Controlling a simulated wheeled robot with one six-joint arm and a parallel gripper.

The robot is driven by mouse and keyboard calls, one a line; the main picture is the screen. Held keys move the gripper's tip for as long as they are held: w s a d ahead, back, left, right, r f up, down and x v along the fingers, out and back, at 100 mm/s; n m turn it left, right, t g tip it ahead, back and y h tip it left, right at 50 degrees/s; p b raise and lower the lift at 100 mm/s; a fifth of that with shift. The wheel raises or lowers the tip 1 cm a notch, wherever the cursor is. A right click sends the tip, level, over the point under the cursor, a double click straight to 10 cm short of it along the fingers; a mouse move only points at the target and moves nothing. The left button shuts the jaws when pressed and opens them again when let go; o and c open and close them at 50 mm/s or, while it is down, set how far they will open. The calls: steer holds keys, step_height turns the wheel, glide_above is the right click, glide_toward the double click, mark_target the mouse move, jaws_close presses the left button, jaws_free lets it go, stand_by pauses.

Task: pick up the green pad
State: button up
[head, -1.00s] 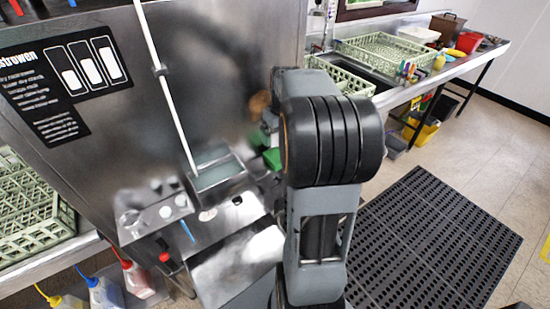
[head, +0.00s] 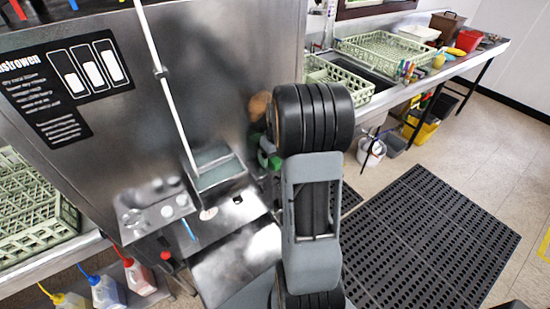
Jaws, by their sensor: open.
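A small green thing (head: 274,162), which may be the green pad, shows just left of my arm, beside the steel machine. My arm covers most of it, so its shape and what it rests on cannot be told. My gripper is hidden behind my own arm links, so its place relative to the green thing cannot be seen.
The steel machine (head: 200,90) with a white rod (head: 165,85) fills the left. Green racks (head: 25,215) stand at far left and on the right-hand counter (head: 440,68). Bottles (head: 106,292) stand below. A black floor mat (head: 430,240) lies clear at right.

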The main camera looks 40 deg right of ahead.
steer(key=shift+f, duration=0.1)
steer(key=c, duration=1)
steer(key=shift+r, duration=0.35)
steer(key=r, duration=0.3)
steer(key=shift+s+d, duration=0.2)
steer(key=shift+d, duration=0.05)
steer(key=shift+s+d+r+b, duration=0.6)
steer(key=shift+s+d+r, duration=1.75)
steer(key=shift+s, duration=0.1)
steer(key=shift+s+d+r+b, duration=0.55)
steer(key=shift+s+d+r, duration=1.7)
steer(key=shift+s+r, duration=0.15)
